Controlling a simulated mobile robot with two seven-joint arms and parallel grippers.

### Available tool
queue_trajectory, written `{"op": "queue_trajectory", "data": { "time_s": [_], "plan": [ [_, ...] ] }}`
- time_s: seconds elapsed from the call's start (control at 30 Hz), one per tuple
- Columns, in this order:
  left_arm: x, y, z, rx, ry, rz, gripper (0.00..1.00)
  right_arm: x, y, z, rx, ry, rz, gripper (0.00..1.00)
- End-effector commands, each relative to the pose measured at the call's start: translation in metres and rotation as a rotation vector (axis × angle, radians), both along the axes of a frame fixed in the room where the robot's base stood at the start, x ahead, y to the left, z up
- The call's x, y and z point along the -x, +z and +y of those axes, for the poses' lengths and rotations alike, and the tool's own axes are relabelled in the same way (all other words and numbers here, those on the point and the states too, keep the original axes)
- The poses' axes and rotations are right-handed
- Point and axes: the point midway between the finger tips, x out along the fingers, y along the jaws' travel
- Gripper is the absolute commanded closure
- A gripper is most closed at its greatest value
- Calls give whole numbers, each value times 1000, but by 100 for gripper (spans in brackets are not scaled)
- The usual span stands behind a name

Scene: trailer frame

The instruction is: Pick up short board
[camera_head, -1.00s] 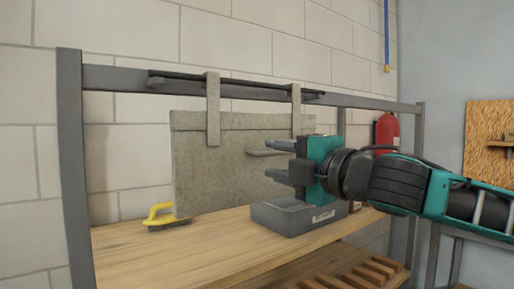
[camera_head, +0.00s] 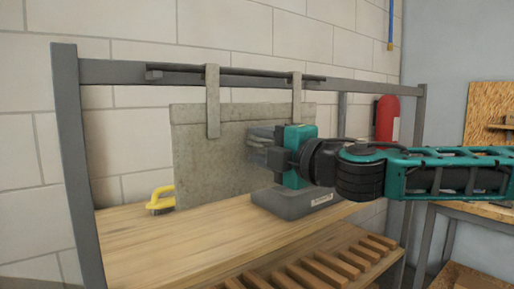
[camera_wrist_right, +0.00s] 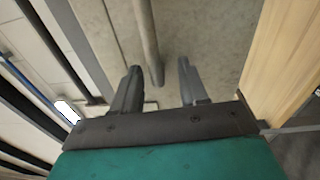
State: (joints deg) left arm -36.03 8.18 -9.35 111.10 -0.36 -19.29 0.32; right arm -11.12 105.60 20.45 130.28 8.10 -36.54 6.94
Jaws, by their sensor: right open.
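A grey rectangular board (camera_head: 215,165) hangs by two straps from a dark bar on the metal frame. In the right wrist view, the board's surface (camera_wrist_right: 205,30) fills the middle, and a rod-like handle (camera_wrist_right: 149,45) on it reaches down between the finger lines. My right gripper (camera_head: 260,147) is in front of the board's right part, with its fingers pointing left; it also shows in the right wrist view (camera_wrist_right: 160,82). It is open, its two fingers on either side of the handle's end. The fingers hide the handle in the head view. My left gripper is not in view.
A yellow-handled brush (camera_head: 159,200) lies at the shelf's left. A metal frame post (camera_head: 75,170) stands at left, and a red extinguisher (camera_head: 385,119) is behind at right.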

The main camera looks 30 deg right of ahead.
Motion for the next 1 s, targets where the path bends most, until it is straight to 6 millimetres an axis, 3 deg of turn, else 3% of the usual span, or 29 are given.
{"op": "queue_trajectory", "data": {
  "time_s": [0.33, 0.77, 1.0],
  "plan": [
    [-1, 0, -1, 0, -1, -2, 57, -3, 1, 1, 0, 2, -1, 57],
    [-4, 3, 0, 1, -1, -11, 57, -3, 0, 1, -1, 2, 0, 98],
    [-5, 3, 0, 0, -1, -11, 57, -3, 0, 1, -1, 2, 0, 100]
  ]
}}
